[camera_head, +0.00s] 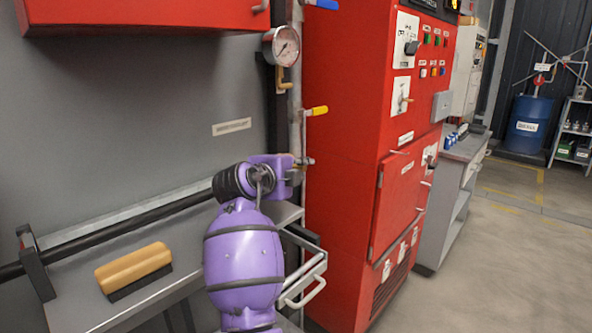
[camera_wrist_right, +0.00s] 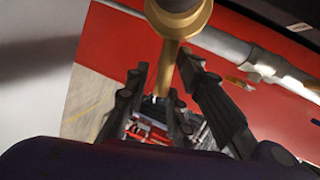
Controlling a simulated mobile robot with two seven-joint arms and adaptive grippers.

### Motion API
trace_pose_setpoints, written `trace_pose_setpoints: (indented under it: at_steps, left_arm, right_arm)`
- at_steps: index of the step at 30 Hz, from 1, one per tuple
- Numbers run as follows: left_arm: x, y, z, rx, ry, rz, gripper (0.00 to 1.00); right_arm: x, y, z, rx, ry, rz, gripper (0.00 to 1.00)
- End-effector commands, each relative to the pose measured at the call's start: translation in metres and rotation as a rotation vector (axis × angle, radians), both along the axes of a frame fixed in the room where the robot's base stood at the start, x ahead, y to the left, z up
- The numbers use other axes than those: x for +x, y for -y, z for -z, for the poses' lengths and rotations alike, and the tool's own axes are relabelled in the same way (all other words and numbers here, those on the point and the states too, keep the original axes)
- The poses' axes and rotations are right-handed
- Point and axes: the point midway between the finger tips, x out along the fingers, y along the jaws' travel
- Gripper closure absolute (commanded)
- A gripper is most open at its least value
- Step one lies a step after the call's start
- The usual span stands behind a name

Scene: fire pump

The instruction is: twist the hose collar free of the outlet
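My purple right arm reaches up to the pipe beside the red cabinet in the head view. Its gripper is hidden there behind the wrist. In the right wrist view the right gripper (camera_wrist_right: 166,75) has its two fingers apart, on either side of the narrow stem of a brass-coloured fitting (camera_wrist_right: 180,20). I cannot tell whether they touch it, or whether this fitting is the hose collar. A small brass-coloured fitting (camera_head: 304,160) shows just right of my wrist in the head view. A black hose or bar (camera_head: 110,225) runs behind my arm, its right end hidden. My left gripper is not in view.
A pressure gauge (camera_head: 282,46) and a yellow-handled valve (camera_head: 316,111) are above my wrist. The red cabinet (camera_head: 345,150) stands close on the right. A wooden-backed brush (camera_head: 134,268) lies on the grey bench (camera_head: 75,305). Open floor lies at the far right.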

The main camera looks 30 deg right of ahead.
Motion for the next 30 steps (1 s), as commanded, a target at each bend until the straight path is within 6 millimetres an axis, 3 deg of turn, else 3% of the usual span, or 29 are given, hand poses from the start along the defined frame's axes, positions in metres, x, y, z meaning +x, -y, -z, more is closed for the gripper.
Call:
trace_pose_setpoints:
  at_steps: [14,30]
  left_arm:
    - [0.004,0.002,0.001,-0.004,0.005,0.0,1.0]
    - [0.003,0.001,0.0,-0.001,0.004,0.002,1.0]
  right_arm:
    - [-0.004,-0.009,-0.005,-0.003,0.006,-0.004,0.68]
    - [-0.055,-0.09,-0.028,-0.002,0.002,-0.003,0.68]
